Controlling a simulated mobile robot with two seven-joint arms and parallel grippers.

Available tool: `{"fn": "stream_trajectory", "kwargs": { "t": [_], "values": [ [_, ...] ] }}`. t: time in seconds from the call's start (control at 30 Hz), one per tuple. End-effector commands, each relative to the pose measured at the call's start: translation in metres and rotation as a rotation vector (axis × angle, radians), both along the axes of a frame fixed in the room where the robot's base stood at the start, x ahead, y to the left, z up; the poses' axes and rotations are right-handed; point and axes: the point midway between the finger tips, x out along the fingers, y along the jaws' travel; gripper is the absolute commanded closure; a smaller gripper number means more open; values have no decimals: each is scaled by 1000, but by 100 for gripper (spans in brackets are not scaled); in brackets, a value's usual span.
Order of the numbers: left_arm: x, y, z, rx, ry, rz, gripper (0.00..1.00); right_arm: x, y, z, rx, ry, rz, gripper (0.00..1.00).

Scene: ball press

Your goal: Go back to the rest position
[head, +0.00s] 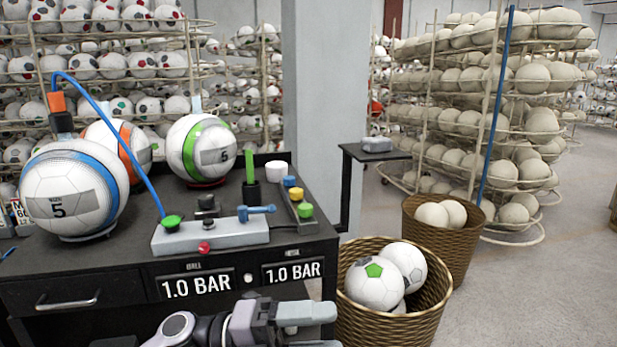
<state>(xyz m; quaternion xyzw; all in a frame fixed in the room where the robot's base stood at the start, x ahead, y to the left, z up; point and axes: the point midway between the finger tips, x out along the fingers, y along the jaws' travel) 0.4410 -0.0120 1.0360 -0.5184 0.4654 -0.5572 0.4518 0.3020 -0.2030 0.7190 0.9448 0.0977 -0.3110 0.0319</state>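My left gripper (325,328) shows at the bottom middle of the head view, low in front of the black workbench (105,282). Its fingers point right and stand apart, with nothing seen between the tips. The lower finger is partly cut off by the picture edge. My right gripper is out of view. On the bench are a ball with a blue band (70,190) marked 5, a ball with a green band (203,148), and an orange-banded ball (130,147) partly hidden behind. A grey control box (215,236) carries a green knob, a red button and a blue lever.
A wicker basket (425,305) with white balls stands just right of my gripper. Another basket (440,243) stands behind it. A grey pillar (325,100), a small side table (378,150) and ball racks (500,110) are farther back. The floor at right is clear.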

Motion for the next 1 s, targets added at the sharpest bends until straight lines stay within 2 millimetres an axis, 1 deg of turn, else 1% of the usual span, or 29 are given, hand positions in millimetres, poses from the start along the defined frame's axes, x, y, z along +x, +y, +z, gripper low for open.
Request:
{"fn": "stream_trajectory", "kwargs": {
  "t": [0.03,0.17,0.27,0.37,0.47,0.57,0.6,0.67,0.7,0.77,0.8,0.87,0.9,1.0],
  "values": [
    [0,2,-4,-73,77,54,33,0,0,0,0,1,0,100],
    [10,15,-13,-238,277,215,33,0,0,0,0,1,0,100],
    [19,34,-30,-344,443,350,33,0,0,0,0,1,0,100],
    [25,56,-56,-429,616,491,33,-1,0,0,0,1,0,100],
    [25,82,-90,-496,798,636,33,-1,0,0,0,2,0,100],
    [17,109,-130,-543,984,783,33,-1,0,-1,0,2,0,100],
    [11,120,-148,-558,1059,841,33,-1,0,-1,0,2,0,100],
    [-1,136,-175,-573,1175,930,33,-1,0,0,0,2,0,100],
    [-12,147,-193,-581,1252,988,33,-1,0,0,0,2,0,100],
    [-30,163,-221,-585,1367,1074,33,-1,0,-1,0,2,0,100],
    [-43,172,-237,-584,1439,1128,33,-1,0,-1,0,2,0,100],
    [-65,184,-260,-580,1542,1201,33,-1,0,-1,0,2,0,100],
    [-79,191,-274,-575,1604,1245,33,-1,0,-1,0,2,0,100],
    [-110,204,-298,-560,1726,1329,33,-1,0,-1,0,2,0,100]
  ]
}}
